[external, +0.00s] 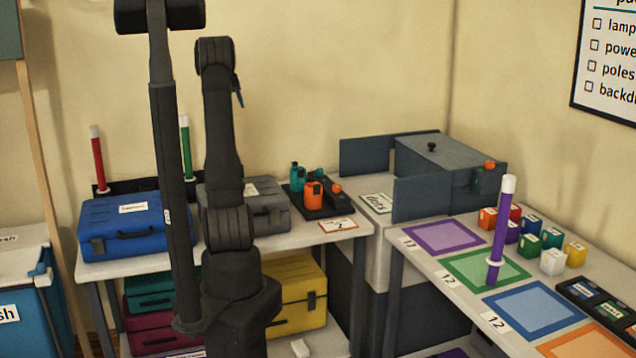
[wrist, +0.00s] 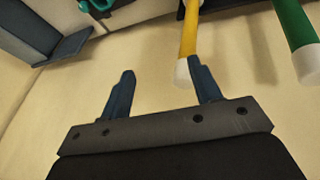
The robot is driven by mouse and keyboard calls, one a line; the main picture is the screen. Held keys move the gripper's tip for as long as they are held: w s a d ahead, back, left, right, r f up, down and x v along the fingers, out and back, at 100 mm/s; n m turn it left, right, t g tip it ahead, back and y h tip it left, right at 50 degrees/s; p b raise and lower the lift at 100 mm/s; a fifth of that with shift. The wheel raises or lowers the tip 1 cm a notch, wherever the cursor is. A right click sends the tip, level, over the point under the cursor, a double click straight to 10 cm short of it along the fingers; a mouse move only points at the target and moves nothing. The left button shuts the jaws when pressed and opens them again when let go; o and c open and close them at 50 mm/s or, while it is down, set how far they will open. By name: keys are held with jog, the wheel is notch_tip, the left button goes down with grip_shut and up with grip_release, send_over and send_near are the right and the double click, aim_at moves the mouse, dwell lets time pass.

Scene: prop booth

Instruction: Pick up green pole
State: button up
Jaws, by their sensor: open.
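The green pole (external: 186,150) stands upright with a white tip in a dark rack at the back of the left table, partly behind my arm in the external view. In the wrist view the green pole (wrist: 293,25) is at the upper right, outside my jaws. My gripper (wrist: 162,80) is open, with nothing between its fingers. In the external view only a blue finger (external: 238,92) of it shows, high above the table. A yellow pole (wrist: 188,40) has its white tip close to the right finger; I cannot tell whether they touch.
A red pole (external: 98,160) stands left of the green one. A blue case (external: 125,225) and a grey case (external: 262,205) are in front of the rack. On the right table, a purple pole (external: 501,225) stands on a green mat (external: 460,270), near several small coloured blocks.

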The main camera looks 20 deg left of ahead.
jog(key=s+a+r+g+y, duration=0.1)
jog(key=s+a+r, duration=0.2)
jog(key=s+a, duration=0.35)
jog(key=s+a+r+g+y, duration=0.1)
jog(key=s+a+r+y, duration=0.1)
jog(key=s+a+r, duration=0.4)
jog(key=x, duration=0.6)
jog(key=w+x, duration=0.1)
jog(key=x, duration=1.2)
jog(key=shift+w+a+f, duration=0.1)
jog(key=shift+w+f, duration=0.05)
jog(key=shift+w, duration=0.2)
jog(key=shift+t, duration=0.3)
grip_shut()
